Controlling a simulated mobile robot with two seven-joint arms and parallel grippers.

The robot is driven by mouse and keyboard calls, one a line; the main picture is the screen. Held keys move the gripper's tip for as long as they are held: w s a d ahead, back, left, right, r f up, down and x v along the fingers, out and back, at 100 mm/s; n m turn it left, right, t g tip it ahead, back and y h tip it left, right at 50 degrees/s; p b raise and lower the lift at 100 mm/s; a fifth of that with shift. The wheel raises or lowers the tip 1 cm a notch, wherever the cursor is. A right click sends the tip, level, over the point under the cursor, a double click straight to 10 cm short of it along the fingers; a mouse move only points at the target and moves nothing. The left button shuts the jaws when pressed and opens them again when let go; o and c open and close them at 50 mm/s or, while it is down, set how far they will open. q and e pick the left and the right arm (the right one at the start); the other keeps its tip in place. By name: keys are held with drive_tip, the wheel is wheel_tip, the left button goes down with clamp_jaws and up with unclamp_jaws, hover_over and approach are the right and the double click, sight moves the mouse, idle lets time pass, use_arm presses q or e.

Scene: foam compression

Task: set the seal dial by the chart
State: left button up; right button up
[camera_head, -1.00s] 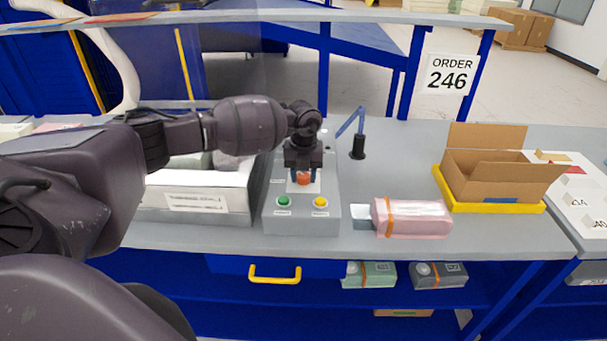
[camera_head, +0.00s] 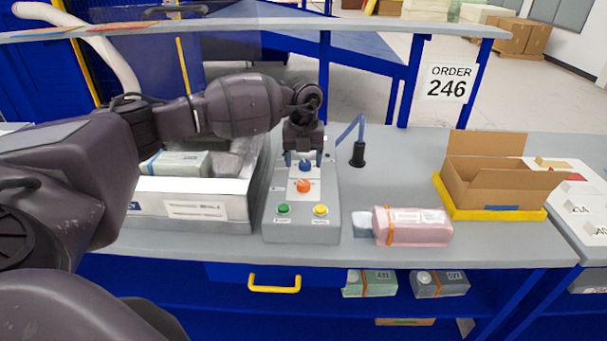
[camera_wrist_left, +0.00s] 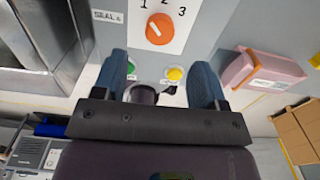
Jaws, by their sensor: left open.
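The orange seal dial (camera_head: 303,186) sits on a white plate on the grey control box (camera_head: 273,222). In the left wrist view the dial (camera_wrist_left: 159,28) shows below the numerals 1, 2 and 3, beside a "SEAL" label. Its light mark is small, and I cannot tell its exact setting. My left gripper (camera_head: 303,158) is open and empty, behind and clear of the dial. The chart cannot be identified for sure. My right gripper is out of view.
A green button (camera_head: 284,209) and a yellow button (camera_head: 320,210) are at the box's front. A pink package (camera_head: 425,228) lies to the right. A cardboard box (camera_head: 490,180) stands on a yellow tray. An "ORDER 246" sign (camera_head: 447,82) hangs behind. A white bin (camera_head: 195,212) is left.

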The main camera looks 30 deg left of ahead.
sight(303, 183)
use_arm(q)
drive_tip(key=shift+r, duration=1.75)
